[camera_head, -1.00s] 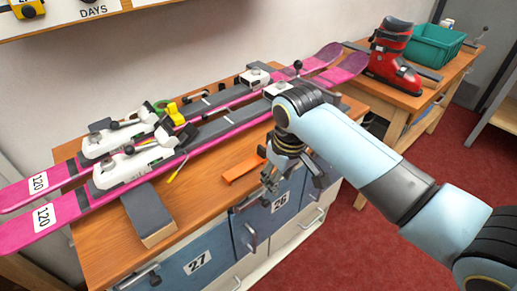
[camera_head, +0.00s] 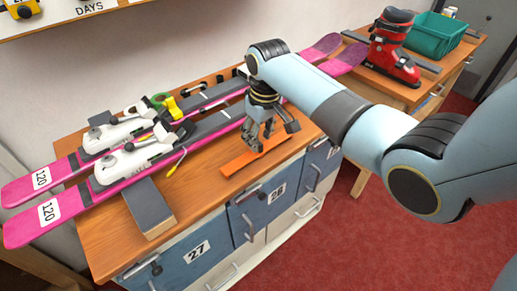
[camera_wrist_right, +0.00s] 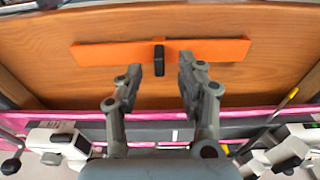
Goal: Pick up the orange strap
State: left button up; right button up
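The orange strap (camera_head: 238,161) lies flat on the wooden bench top, near its front edge. In the right wrist view the strap (camera_wrist_right: 215,50) runs left to right across the wood, with a small black piece at its middle. My right gripper (camera_head: 258,144) hangs above the strap, pointing down. In the wrist view the right gripper (camera_wrist_right: 170,70) is open and empty, its two fingertips apart on either side of the black piece. I cannot tell how high the fingertips are above the strap. My left gripper is not in view.
Two pink skis (camera_head: 75,203) with white bindings lie along the back of the bench (camera_head: 190,198). A grey-topped block (camera_head: 150,205) stands to the left. A yellow-handled tool (camera_head: 177,163) lies by the skis. A red boot (camera_head: 391,50) and green bin (camera_head: 436,38) stand on another bench.

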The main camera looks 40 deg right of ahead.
jog(key=shift+w+f, duration=0.2)
jog(key=shift+f, duration=0.95)
jog(key=shift+c, duration=0.2)
grip_shut()
jog(key=shift+r, duration=0.2)
